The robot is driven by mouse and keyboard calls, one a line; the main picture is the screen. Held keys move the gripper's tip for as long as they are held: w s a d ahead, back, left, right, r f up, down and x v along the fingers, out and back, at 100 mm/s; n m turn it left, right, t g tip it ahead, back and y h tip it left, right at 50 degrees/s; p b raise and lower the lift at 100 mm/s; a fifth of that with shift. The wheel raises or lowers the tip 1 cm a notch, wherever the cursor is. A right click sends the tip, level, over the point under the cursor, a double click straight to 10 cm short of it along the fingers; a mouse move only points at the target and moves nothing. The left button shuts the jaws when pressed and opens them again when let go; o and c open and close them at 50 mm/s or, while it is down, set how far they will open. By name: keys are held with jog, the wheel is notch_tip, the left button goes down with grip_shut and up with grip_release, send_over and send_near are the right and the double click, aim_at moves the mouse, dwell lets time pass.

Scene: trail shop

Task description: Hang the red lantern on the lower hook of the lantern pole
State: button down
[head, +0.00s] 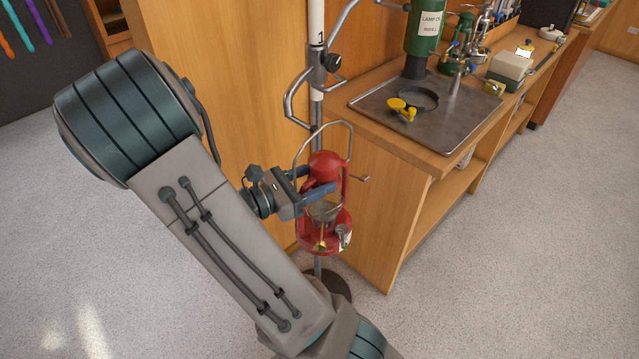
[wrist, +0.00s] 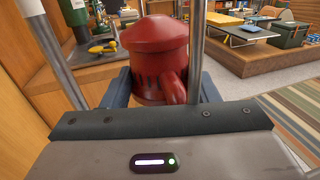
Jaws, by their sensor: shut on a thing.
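The red lantern (head: 324,165) hangs upright in my gripper (head: 320,181), which is shut around its upper body. Its wire bail stands up in a loop above its red cap. In the wrist view the red cap (wrist: 154,45) fills the middle, between the fingers. The lantern pole (head: 316,28) rises just behind the lantern. Its lower hook (head: 290,104) curves out left from a clamp, just above and left of the bail's top. I cannot tell whether the bail touches the hook. The lantern hides part of the pole.
A wooden counter (head: 438,158) stands close right of the pole, with a metal tray (head: 455,125) holding a green lamp-oil can (head: 427,35) and yellow-capped item. A wooden panel is behind the pole. The pole's dark round base (head: 338,287) is on the floor. Open carpet lies left and right.

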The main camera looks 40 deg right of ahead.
jog(key=shift+w+a+f+b, duration=0.1)
jog(key=shift+w+f+b, duration=0.1)
jog(key=shift+w, duration=0.75)
jog(key=shift+w+a+f+b, duration=0.1)
jog(key=shift+w+f+b, duration=0.15)
jog(key=shift+w, duration=0.65)
jog(key=shift+w+f+b, duration=0.15)
jog(key=shift+w+f, duration=0.05)
jog(key=shift+w, duration=0.75)
jog(key=shift+c, duration=2.3)
grip_release()
jog(key=shift+f, duration=0.1)
